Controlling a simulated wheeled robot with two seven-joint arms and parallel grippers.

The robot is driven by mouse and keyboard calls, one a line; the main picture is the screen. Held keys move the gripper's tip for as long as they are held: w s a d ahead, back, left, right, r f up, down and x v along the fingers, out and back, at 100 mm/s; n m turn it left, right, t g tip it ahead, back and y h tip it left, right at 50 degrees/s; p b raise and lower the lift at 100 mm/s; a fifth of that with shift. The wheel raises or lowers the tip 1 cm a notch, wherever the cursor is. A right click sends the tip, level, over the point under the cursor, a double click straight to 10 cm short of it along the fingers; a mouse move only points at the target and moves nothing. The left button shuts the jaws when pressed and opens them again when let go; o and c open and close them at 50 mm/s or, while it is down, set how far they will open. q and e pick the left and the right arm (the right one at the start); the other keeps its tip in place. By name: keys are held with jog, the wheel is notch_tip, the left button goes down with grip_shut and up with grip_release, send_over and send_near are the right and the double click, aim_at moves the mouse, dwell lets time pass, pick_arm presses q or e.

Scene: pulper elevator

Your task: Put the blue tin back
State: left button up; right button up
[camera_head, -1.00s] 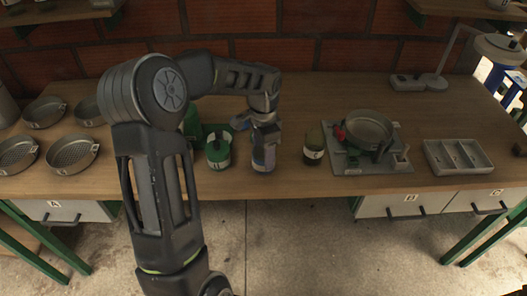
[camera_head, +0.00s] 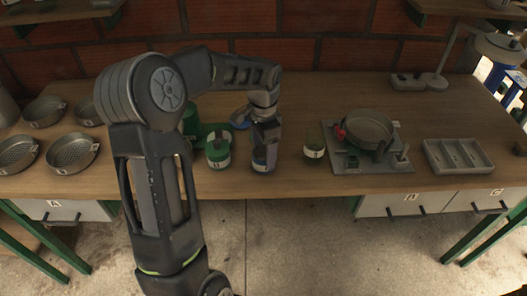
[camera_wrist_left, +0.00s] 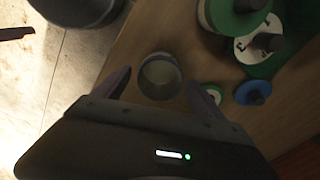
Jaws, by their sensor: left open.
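The blue tin (camera_head: 261,163) stands upright near the front of the bench, between a green tin and an olive tin. It has a pale label band and is partly covered by my left gripper (camera_head: 264,138). In the left wrist view, the tin (camera_wrist_left: 160,78) shows from above as a round, open-topped cylinder between the two spread fingers of my left gripper (camera_wrist_left: 156,90). The fingers are open, one on each side of it; I cannot tell whether either touches it. My right gripper is not in view.
The green tin (camera_head: 218,151) stands close on the left, the olive tin (camera_head: 314,146) on the right. A blue round piece (camera_wrist_left: 253,92) lies behind. A grey plate with a pan (camera_head: 368,132) and a divided tray (camera_head: 458,156) are farther right. Sieves (camera_head: 72,152) are at left.

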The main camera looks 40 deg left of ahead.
pick_arm(q)
notch_tip(320, 180, up, 11)
dwell(0.3)
jog(key=shift+f, duration=0.2)
dwell(1.4)
